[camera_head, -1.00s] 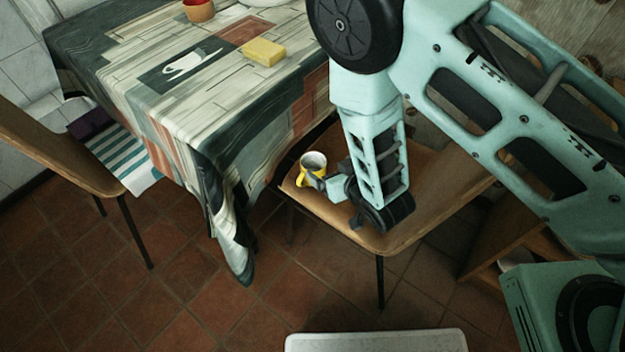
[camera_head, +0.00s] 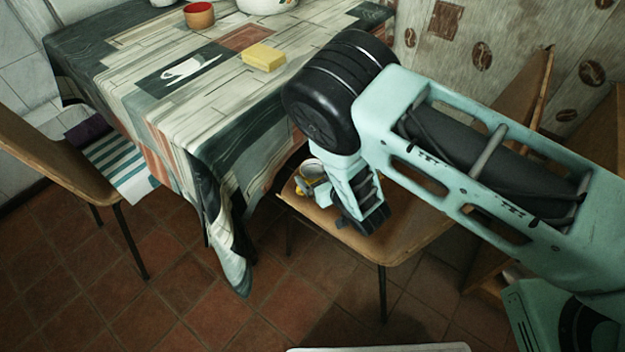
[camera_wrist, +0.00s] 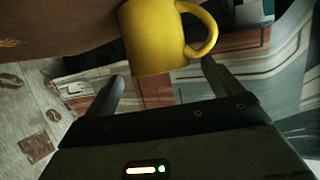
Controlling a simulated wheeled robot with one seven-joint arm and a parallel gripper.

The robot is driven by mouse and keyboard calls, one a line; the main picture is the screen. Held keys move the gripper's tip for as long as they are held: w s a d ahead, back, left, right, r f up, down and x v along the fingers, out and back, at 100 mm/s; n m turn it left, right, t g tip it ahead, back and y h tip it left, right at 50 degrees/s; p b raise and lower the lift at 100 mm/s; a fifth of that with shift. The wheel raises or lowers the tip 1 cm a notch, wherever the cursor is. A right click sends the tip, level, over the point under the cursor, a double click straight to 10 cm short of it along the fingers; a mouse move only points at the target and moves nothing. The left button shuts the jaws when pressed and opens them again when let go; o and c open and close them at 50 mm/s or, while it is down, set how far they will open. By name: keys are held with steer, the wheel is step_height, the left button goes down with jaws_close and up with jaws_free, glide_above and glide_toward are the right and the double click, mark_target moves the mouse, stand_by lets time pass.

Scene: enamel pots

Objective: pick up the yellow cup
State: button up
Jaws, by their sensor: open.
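The yellow cup (camera_head: 313,168) stands on the wooden chair seat (camera_head: 405,243) beside the table, partly hidden behind my gripper (camera_head: 312,189). In the wrist view the cup (camera_wrist: 152,40) shows large at the top, with its handle (camera_wrist: 207,30) on the right. My gripper (camera_wrist: 161,82) is open there, one finger on each side of the lower part of the cup. The right fingertip is close to the handle. I cannot tell whether either finger touches the cup.
The table (camera_head: 160,112) with a patterned cloth stands left of the chair seat, its cloth hanging close to the cup. A yellow block (camera_head: 263,57) and a red-brown bowl (camera_head: 199,15) are on it. Another chair (camera_head: 60,160) is at the left.

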mark_target(308, 165)
steer(key=x, duration=0.3)
steer(key=shift+w+a+f, duration=0.1)
steer(key=shift+w+f, duration=0.05)
steer(key=shift+f, duration=0.05)
steer(key=c, duration=1.2)
